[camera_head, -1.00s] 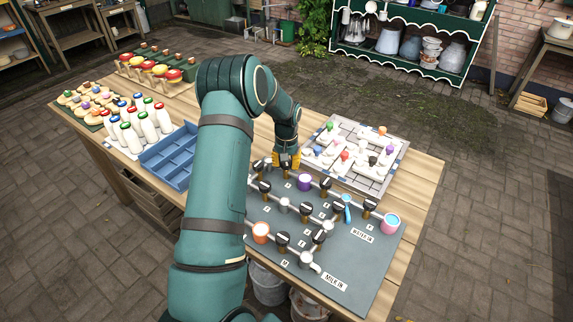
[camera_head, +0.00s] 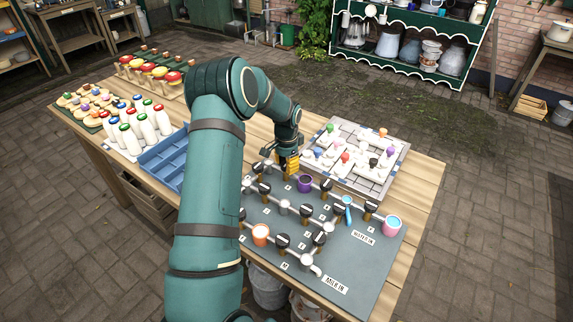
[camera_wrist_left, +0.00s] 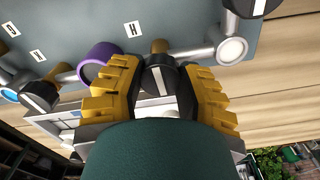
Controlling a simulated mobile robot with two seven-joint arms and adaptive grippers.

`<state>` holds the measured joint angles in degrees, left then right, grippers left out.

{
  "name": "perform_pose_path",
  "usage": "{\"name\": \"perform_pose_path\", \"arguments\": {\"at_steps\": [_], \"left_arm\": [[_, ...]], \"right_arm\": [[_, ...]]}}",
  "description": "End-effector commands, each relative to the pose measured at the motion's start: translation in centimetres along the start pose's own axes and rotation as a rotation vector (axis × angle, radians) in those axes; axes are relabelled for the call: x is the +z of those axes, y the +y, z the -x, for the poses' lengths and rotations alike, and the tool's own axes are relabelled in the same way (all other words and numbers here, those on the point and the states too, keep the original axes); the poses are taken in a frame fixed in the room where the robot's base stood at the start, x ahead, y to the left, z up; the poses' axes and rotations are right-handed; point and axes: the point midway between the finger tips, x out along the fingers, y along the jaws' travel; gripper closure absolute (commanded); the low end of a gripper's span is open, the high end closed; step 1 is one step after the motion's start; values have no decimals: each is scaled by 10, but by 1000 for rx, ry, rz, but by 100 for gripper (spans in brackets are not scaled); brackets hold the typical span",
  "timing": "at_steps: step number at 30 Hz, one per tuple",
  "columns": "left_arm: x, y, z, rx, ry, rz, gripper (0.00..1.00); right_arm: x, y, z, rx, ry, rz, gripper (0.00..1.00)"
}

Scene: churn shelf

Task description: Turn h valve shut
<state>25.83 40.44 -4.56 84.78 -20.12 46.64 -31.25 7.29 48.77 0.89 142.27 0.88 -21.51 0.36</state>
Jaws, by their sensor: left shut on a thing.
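The h valve (camera_wrist_left: 160,78) is a black knob with a white line on a brass stem, beside the label H (camera_wrist_left: 132,29) in the left wrist view. Its white line lies roughly across the pipe run. My left gripper (camera_head: 290,167) is over the far end of the grey pipe board (camera_head: 368,275). Its yellow fingers are shut on the knob, one on each side, in the left wrist view. In the head view the gripper mostly hides this knob. My right gripper is not in view.
A purple cup (camera_head: 304,184) sits close beside the gripped valve. Several other black-knobbed valves stand on the board. A white tray of small pieces (camera_head: 398,157) lies behind it. A blue divided tray (camera_head: 168,160) and milk bottles (camera_head: 148,130) are at the left.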

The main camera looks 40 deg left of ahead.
Motion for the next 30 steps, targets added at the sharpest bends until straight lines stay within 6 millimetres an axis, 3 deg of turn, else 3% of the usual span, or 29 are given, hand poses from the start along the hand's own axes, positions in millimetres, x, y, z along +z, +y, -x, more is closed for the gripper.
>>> {"name": "perform_pose_path", "arguments": {"at_steps": [17,18,21,30], "left_arm": [[1,1,-1,3,-3,-36,100],[1,1,-1,3,-3,-36,59],[1,1,-1,2,-3,-35,30],[0,0,0,1,-1,-35,30]], "right_arm": [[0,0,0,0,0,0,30],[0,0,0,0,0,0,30],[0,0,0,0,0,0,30],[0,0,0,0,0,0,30]]}}
